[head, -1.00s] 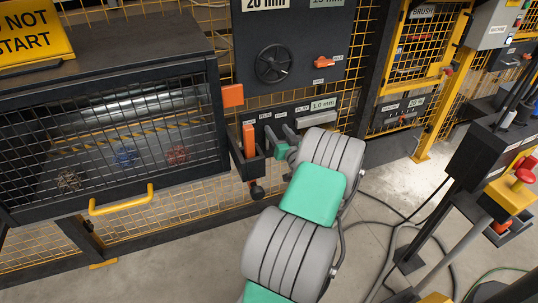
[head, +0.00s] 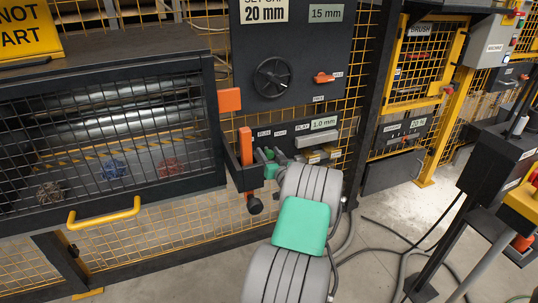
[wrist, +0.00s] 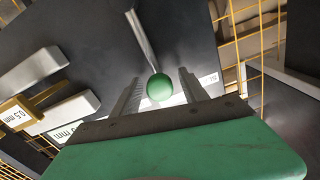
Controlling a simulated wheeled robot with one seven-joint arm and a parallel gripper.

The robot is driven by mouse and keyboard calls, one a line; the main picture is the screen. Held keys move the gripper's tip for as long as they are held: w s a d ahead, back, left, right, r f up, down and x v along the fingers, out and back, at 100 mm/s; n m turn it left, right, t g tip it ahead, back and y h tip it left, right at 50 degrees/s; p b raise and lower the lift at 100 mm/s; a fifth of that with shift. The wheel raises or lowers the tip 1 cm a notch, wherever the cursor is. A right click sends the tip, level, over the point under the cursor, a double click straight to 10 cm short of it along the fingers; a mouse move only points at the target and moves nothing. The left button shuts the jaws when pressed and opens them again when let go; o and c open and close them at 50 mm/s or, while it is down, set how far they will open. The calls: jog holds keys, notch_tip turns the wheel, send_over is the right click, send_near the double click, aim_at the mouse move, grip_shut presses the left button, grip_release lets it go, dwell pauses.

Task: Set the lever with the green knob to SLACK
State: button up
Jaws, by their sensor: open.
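The lever's round green knob (wrist: 160,87) shows in the wrist view on the end of a thin metal rod (wrist: 141,40) in front of a dark panel. My gripper (wrist: 161,92) is open, with one finger on each side of the knob. I see a gap on both sides, but cannot tell how deep the knob sits between the fingers. In the head view my gripper (head: 267,158) is at the lower part of the dark panel, and the knob cannot be made out there. A white label shows partly behind the right finger; I cannot read SLACK on it.
A handwheel (head: 275,78) and a red-orange switch (head: 324,77) are on the panel above. An orange handle (head: 245,147) stands just left of my gripper. Grey blocks (wrist: 62,113) and a yellow pointer (wrist: 38,101) are left in the wrist view. A mesh-fronted box (head: 110,140) stands left.

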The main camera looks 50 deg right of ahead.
jog(key=shift+c, duration=0.4)
grip_shut()
dwell(0.9)
